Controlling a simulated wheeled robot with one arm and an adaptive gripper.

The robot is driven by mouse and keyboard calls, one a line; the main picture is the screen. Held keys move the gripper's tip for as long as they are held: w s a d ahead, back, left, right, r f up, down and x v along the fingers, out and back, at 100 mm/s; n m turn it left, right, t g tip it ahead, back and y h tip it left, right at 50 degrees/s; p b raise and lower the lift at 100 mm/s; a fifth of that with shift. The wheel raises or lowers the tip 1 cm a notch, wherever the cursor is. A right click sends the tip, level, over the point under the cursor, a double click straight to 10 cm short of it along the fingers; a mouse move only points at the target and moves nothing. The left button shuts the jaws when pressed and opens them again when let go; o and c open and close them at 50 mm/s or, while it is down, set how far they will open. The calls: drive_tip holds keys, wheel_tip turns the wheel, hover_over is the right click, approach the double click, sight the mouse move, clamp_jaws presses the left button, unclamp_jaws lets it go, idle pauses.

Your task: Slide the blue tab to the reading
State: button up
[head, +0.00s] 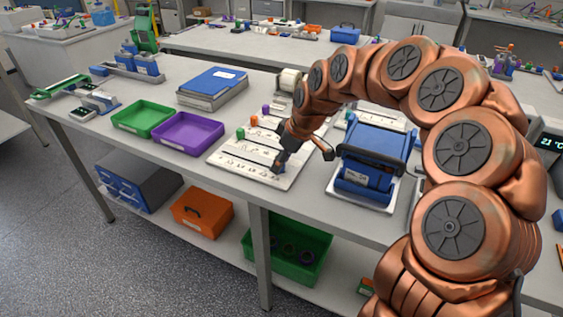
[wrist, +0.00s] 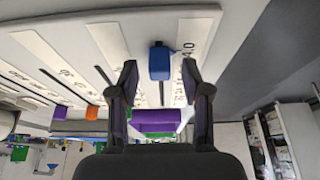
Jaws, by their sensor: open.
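The blue tab (wrist: 160,62) sits on a slot in a pale strip with printed numbers, seen close up in the wrist view. My gripper (wrist: 159,72) is open, with one finger on each side of the tab and a visible gap to both. In the head view my gripper (head: 281,166) is low over the near right part of the white slider board (head: 240,168), and it mostly hides the blue tab there. A dark display (head: 551,143) at the right edge of the head view shows a reading that looks like 21 °C.
Green (head: 241,134), orange (head: 254,121) and purple (head: 265,109) tabs stand on the board's other strips. A purple tray (head: 187,133) and a green tray (head: 144,118) lie left of the board. A blue device (head: 368,165) stands close on the right.

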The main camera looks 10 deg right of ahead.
wheel_tip(320, 180, up, 8)
drive_tip(key=shift+r, duration=0.6)
drive_tip(key=s+d+f+m+g+h+p, duration=0.1)
drive_tip(key=s+d+m, duration=0.1)
drive_tip(key=s, duration=1.1)
drive_tip(key=s+d+f+m+g+h+p, duration=0.1)
drive_tip(key=s+m, duration=0.4)
drive_tip(key=s, duration=0.8)
drive_tip(key=s+d+f+m+g+h+p, duration=0.1)
drive_tip(key=s+d+m+g+p, duration=0.1)
drive_tip(key=s, duration=1.1)
drive_tip(key=d+m+p, duration=0.1)
drive_tip(key=d, duration=0.1)
drive_tip(key=shift+d+m+h, duration=0.3)
drive_tip(key=shift+d+m, duration=0.1)
drive_tip(key=shift+s+f, duration=0.1)
